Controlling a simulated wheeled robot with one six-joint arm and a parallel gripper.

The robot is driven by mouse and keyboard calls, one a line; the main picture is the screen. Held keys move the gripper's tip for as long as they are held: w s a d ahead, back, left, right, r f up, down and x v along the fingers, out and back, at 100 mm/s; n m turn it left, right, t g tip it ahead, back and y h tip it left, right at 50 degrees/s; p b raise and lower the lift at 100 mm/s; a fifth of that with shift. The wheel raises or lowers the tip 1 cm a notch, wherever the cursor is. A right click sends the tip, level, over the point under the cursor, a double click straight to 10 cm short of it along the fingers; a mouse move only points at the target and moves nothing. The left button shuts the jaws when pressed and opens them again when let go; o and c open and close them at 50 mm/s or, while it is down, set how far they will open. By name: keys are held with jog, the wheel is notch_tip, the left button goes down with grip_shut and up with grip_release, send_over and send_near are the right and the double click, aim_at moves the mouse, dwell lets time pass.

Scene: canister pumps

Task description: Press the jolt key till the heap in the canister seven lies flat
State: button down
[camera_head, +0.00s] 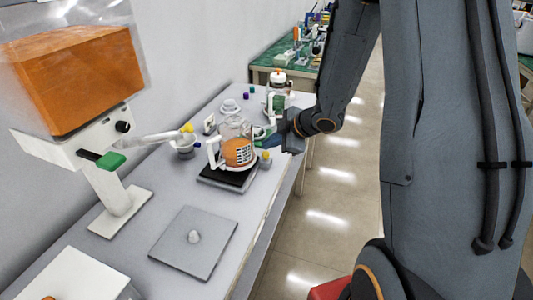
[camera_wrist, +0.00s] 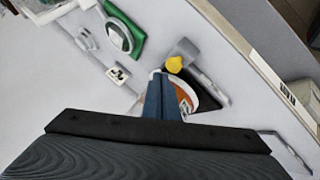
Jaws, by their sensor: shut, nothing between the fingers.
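A clear canister (camera_head: 238,150) with orange fill and a white-framed handle stands on a black base (camera_head: 228,176). I cannot read a number on it, and the shape of the fill's top is too small to tell. A grey post with a yellow knob (camera_head: 266,156) stands just right of it; no label shows which part is the jolt key. My gripper (camera_head: 271,142) is shut and empty, close by the canister and the knob. In the wrist view its blue fingertips (camera_wrist: 159,74) lie just left of the yellow knob (camera_wrist: 174,63), partly covering the orange canister (camera_wrist: 185,98); contact cannot be told.
A large hopper of orange material (camera_head: 75,80) with a green lever (camera_head: 110,161) stands at the left. A cup (camera_head: 185,146) sits beneath its spout. A grey plate with a knob (camera_head: 194,252) lies in front. Another canister (camera_head: 278,88) stands farther back. The table's right edge is close.

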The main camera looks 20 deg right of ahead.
jog(key=shift+f, duration=0.1)
dwell(0.7)
jog(key=shift+w+f, duration=0.1)
jog(key=shift+f, duration=0.2)
jog(key=shift+f+b, duration=0.65)
jog(key=shift+f, duration=0.1)
dwell(0.9)
jog(key=shift+r, duration=0.1)
jog(key=shift+r+p, duration=1.1)
jog(key=shift+p, duration=0.15)
notch_tip(320, 180, up, 5)
jog(key=p, duration=0.5)
dwell(0.6)
